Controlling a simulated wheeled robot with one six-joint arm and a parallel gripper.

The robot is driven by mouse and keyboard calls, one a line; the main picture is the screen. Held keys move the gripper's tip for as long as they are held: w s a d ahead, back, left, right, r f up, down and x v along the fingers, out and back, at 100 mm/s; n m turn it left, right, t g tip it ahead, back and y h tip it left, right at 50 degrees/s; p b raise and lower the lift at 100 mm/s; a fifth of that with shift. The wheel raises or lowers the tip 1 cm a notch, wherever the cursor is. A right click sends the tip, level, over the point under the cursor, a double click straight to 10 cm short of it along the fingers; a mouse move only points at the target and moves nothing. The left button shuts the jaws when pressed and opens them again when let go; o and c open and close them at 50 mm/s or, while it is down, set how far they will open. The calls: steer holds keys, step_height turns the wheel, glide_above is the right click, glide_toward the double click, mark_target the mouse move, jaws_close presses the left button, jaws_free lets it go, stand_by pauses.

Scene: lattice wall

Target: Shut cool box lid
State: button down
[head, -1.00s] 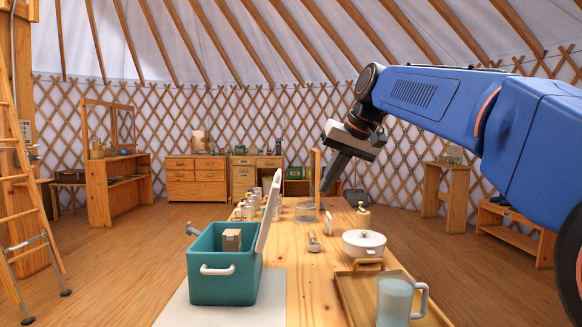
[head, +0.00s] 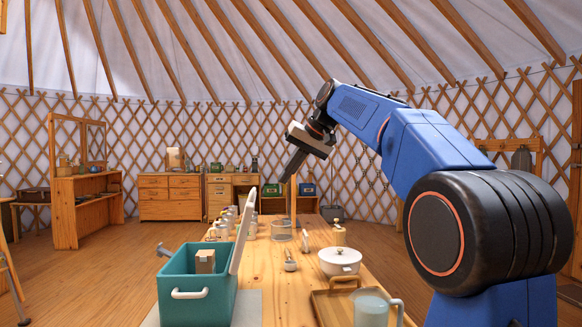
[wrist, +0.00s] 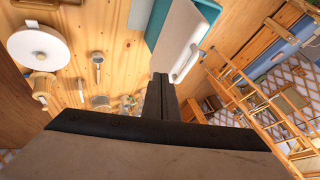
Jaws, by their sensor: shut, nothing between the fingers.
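The teal cool box (head: 196,305) stands at the near left of the wooden table, with a small brown box (head: 205,261) inside. Its white lid (head: 243,232) is open, standing up and leaning outward along the box's right side. In the wrist view the lid (wrist: 172,38) shows near the top centre, beside the teal box wall (wrist: 203,14). My gripper (head: 286,179) is shut and empty, raised above the table, beyond and to the right of the lid in the head view. In the wrist view its closed fingers (wrist: 160,82) point toward the lid, apart from it.
A white pot (head: 339,263), a wooden tray (head: 329,310) with a clear pitcher (head: 370,308) stand on the table's right. Several jars (head: 226,222) and a glass bowl (head: 281,230) stand farther back. Bare table lies right of the lid.

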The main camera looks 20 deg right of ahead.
steer(key=w+a+f, duration=0.3)
steer(key=a, duration=0.2)
steer(key=shift+w+a, duration=0.15)
steer(key=shift+a, duration=0.15)
steer(key=shift+a, duration=0.1)
